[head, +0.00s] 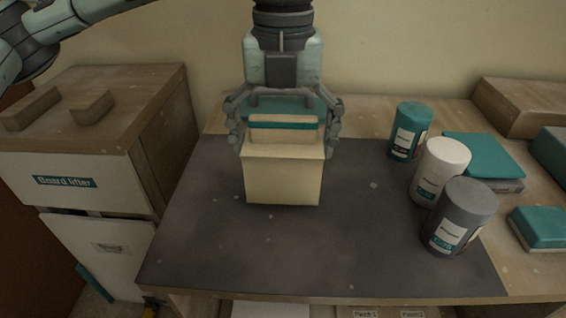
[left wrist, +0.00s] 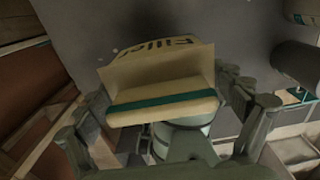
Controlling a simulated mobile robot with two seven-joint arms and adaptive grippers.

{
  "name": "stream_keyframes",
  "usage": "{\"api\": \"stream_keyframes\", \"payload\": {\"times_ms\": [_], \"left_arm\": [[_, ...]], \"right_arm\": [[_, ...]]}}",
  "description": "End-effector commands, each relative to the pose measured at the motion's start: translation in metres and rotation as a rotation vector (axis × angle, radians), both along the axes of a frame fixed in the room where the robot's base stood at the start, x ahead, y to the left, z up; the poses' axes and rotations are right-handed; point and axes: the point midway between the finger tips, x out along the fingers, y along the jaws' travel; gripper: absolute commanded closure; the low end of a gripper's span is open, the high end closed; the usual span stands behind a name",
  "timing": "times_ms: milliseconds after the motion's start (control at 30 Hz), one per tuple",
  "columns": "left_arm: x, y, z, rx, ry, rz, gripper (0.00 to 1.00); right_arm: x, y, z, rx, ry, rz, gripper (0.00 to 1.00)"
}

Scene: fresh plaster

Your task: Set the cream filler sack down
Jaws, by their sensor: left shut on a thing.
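The cream filler sack (head: 283,178) is a boxy block with a narrower top and a teal band. It is upright over the dark grey mat (head: 365,225) on the table. My left gripper (head: 284,125) reaches down from above and is shut on the sack's narrow top, one finger on each side. In the left wrist view the sack (left wrist: 160,85) shows its teal band and part of the word "Filler" between the fingers. I cannot tell whether its base touches the mat. My right gripper is not in view.
A teal tin (head: 409,131), a white tin (head: 440,170) and a grey tin (head: 460,216) stand to the right. Teal-topped items and a wooden box (head: 520,105) lie beyond them. A "Board lifter" cabinet (head: 80,175) stands left. The mat is clear around the sack.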

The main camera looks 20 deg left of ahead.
Motion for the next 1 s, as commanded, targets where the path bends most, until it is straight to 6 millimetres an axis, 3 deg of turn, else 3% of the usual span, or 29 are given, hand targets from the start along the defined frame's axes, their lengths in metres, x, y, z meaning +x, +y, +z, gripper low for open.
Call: {"api": "stream_keyframes", "payload": {"times_ms": [233, 667, 700, 1000], "left_arm": [[-0.001, 0.001, -0.033, 0.0, 0.0, 0.001, 0.64], [-0.001, 0.0, -0.038, -0.001, 0.0, 0.0, 0.64], [-0.001, 0.0, -0.039, 0.0, 0.0, 0.0, 0.01], [-0.001, 0.0, -0.039, 0.0, 0.0, 0.001, 0.0]], "right_arm": [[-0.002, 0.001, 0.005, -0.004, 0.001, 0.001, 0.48], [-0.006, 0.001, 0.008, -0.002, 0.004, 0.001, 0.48], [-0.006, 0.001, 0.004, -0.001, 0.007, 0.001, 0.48], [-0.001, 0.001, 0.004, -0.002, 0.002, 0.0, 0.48]]}}
